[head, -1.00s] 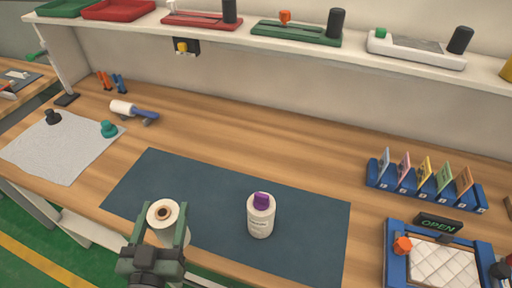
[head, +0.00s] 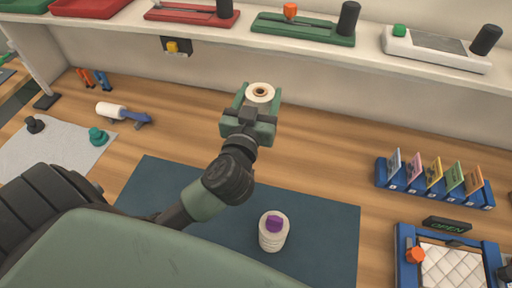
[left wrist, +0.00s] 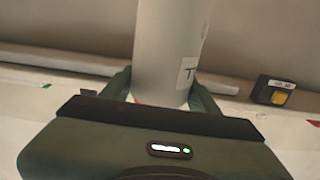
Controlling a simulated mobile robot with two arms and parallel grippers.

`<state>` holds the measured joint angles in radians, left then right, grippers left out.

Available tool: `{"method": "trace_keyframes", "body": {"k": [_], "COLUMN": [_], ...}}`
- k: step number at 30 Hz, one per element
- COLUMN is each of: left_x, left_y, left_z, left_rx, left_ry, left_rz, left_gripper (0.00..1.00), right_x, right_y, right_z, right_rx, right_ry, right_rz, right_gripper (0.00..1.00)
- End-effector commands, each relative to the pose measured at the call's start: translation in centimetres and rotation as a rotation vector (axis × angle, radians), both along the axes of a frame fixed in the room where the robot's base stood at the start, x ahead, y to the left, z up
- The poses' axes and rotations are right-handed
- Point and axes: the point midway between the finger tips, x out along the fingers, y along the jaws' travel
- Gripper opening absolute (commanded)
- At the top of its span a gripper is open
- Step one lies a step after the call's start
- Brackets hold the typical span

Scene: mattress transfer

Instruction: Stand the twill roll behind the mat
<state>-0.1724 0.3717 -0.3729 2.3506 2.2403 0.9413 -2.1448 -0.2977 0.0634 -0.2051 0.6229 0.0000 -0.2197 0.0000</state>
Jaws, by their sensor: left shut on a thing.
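The twill roll (head: 260,91) is a cream roll with a dark hole in its core. My left gripper (head: 256,103) is shut around it, and it looks upright, over the wood behind the dark blue mat (head: 330,235). The left wrist view shows the pale roll (left wrist: 170,45) between the fingers, with part of a label reading "T". The roll's foot is hidden in the head view, so I cannot tell whether it touches the table. My left arm covers the mat's left part. My right gripper is not in view.
Blue card holders (head: 435,185) stand at right. The wood right of the roll is clear.

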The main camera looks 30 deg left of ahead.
Motion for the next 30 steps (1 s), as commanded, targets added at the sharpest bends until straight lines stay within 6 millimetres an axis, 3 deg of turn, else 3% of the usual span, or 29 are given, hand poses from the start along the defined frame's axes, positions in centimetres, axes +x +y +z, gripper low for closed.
{"method": "trace_keyframes", "body": {"k": [1, 3, 7, 12, 21, 24, 30], "left_x": [1.0, 1.9, 2.6, 2.6, 2.5, 2.5, 2.6], "left_y": [0.2, 0.3, 0.4, 0.5, 0.4, 0.4, 0.4], "left_z": [1.8, 2.6, 2.2, -2.0, -10.0, -11.7, -13.1], "left_rx": [-0.003, -0.001, 0.000, -0.001, -0.001, 0.001, 0.001], "left_ry": [-0.009, -0.006, 0.001, 0.006, 0.003, 0.002, -0.002], "left_rz": [0.011, 0.020, 0.028, 0.030, 0.028, 0.028, 0.028], "left_gripper": [0.00, 0.00, 0.00, 0.00, 0.00, 0.00, 0.00], "right_x": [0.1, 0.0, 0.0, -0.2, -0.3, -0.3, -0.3], "right_y": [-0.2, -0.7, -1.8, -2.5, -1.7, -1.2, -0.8], "right_z": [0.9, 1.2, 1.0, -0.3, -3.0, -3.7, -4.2], "right_rx": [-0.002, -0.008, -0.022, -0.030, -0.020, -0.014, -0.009], "right_ry": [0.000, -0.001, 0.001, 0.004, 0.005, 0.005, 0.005], "right_rz": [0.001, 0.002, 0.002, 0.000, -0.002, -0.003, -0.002], "right_gripper": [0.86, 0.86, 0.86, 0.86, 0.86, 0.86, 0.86]}}
